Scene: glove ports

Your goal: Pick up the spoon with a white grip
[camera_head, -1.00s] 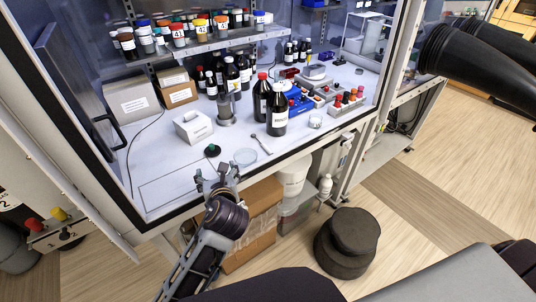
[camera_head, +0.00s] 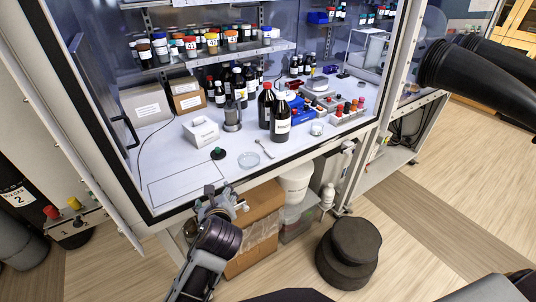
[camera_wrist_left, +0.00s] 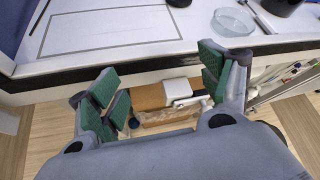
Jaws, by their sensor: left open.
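A small spoon (camera_head: 265,149) with a pale grip lies flat on the white worktop (camera_head: 185,185) inside the cabinet, between a glass dish and the dark bottles. The spoon also shows partly at the top right of the left wrist view (camera_wrist_left: 264,22). My left gripper (camera_head: 221,203) is in front of the cabinet's front edge, nearer to me than the spoon and apart from it. In the left wrist view its green-padded fingers (camera_wrist_left: 163,88) are wide apart with nothing between them. My right gripper is not in view.
A glass dish (camera_head: 249,160) lies just left of the spoon; dark bottles (camera_head: 280,122) stand behind it. A dark-edged front sill (camera_wrist_left: 150,75) runs before the worktop. A white box (camera_head: 200,131) stands further left. A cardboard box (camera_head: 257,215) is below the sill.

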